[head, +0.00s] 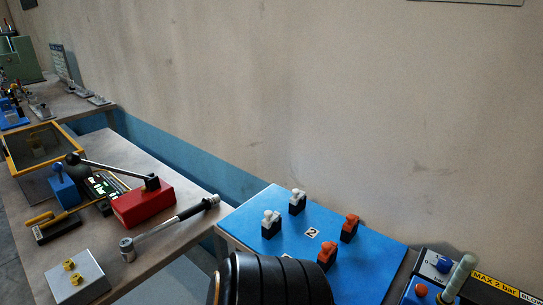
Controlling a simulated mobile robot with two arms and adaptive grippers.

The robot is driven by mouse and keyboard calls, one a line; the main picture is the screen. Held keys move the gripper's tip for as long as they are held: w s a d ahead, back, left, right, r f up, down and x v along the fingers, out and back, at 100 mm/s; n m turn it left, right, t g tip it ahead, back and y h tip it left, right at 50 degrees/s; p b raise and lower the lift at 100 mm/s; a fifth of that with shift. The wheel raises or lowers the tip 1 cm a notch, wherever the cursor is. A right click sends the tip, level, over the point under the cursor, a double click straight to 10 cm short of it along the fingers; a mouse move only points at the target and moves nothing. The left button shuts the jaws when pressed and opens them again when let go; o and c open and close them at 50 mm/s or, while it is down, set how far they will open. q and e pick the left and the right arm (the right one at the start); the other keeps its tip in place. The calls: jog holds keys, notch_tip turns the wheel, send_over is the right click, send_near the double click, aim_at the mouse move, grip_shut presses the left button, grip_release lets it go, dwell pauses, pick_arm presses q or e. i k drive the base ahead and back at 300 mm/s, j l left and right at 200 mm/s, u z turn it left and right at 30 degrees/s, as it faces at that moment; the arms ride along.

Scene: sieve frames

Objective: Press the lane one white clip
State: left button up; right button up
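A blue board (375,258) lies at the lower middle of the head view. Two white clips on black blocks stand on its left part: a nearer one (271,219) and a farther one (298,197). Two orange clips stand to their right: a nearer one (326,254) and a farther one (350,224). A label "2" (312,233) sits between the farther white and orange clips. The lane one label cannot be read; a black ribbed rounded part covers the board's near edge. Neither gripper shows, and nothing is seen touching the clips.
A table on the left holds a red block with a black lever (144,201), a hammer-like tool (170,226), a grey box with yellow knobs (76,280) and a yellow-framed case (43,143). A black panel (490,290) with knobs stands at lower right. A wall rises behind.

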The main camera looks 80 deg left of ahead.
aim_at(270, 217)
jog(key=u, duration=2.4)
